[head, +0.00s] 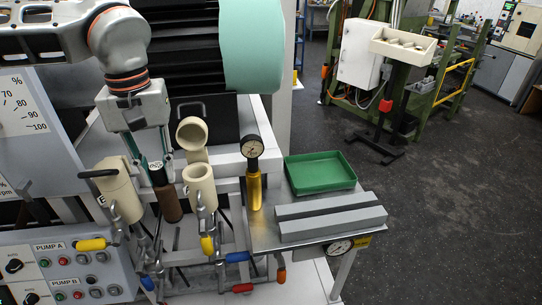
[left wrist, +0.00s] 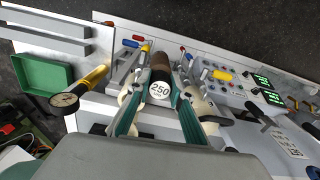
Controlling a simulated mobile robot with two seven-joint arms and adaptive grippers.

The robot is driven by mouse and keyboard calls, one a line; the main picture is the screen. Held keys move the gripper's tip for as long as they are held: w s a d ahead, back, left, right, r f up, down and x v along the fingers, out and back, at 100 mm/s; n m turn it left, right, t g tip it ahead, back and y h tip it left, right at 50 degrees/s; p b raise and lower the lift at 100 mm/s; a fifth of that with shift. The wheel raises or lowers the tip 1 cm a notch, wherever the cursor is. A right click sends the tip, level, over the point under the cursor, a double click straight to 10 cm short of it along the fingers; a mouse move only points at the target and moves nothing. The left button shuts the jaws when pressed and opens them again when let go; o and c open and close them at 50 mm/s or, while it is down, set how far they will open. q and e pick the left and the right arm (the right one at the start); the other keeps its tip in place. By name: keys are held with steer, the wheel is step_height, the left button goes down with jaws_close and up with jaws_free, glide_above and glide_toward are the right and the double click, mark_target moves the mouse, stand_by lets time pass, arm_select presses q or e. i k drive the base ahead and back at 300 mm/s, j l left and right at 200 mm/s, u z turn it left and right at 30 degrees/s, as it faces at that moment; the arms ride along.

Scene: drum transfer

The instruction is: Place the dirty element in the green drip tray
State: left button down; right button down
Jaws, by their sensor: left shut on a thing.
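The dirty element, a brown cylinder (head: 172,204) with a dark top and a white label, hangs slightly tilted between two cream housings in the head view. In the left wrist view the brown element (left wrist: 160,66) shows the label "250". My left gripper (head: 161,160) is shut on its top end, with green fingers (left wrist: 158,98) on either side. The green drip tray (head: 320,187) lies on the metal side table, right of the gripper, and looks empty. It also shows at the left of the left wrist view (left wrist: 45,86). My right gripper is not in view.
The cream housings (head: 122,196) and (head: 201,190) stand close on either side of the element. A gauge with a yellow handle (head: 254,192) stands between the right housing and the tray. Grey bars (head: 335,224) lie in front of the tray. Coloured valve handles (head: 238,257) are below.

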mark_target(317, 175)
steer(key=i+l+u, duration=0.2)
steer(key=l, duration=0.55)
steer(key=l+u, duration=0.2)
steer(key=l, duration=0.5)
steer(key=i+l+u, duration=0.1)
steer(key=i, duration=0.45)
steer(key=l, duration=0.1)
